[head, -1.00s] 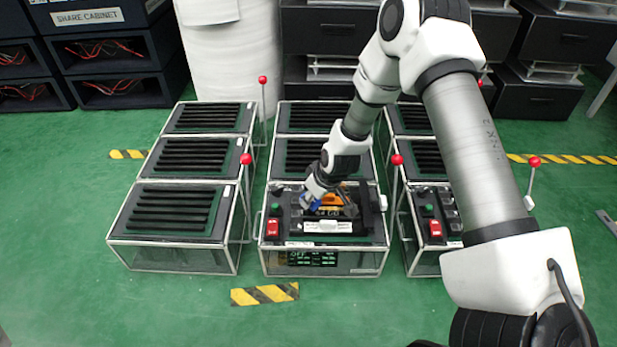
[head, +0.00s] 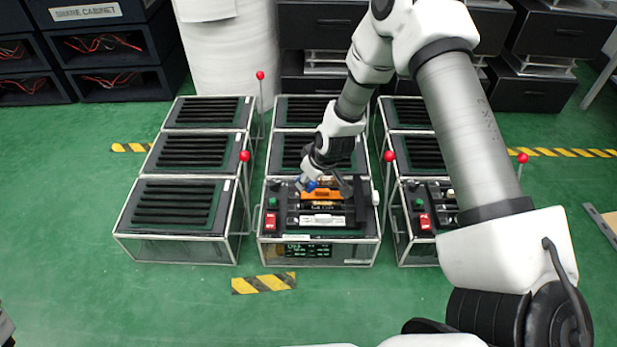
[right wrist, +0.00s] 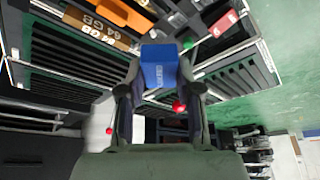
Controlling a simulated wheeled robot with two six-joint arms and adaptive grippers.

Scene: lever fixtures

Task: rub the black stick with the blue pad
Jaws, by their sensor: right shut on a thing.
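My right gripper (head: 326,184) is shut on the blue pad (head: 310,184), which also shows between the fingers in the right wrist view (right wrist: 160,68). It holds the pad over the back left of the near middle fixture, apparently above the sticks; contact cannot be told. A black stick with gold lettering (head: 320,206) lies across that fixture, in front of an orange stick (head: 320,195). A white-labelled stick (head: 322,220) lies nearer the front. A brown "64 GB" stick (right wrist: 95,30) lies beside the orange one in the wrist view. My left gripper is not in view.
The fixture has a red switch (head: 270,222) and a green button (head: 273,203) on its left. Red-knobbed levers (head: 244,156) rise between the fixture rows, one close on the right (head: 389,156).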

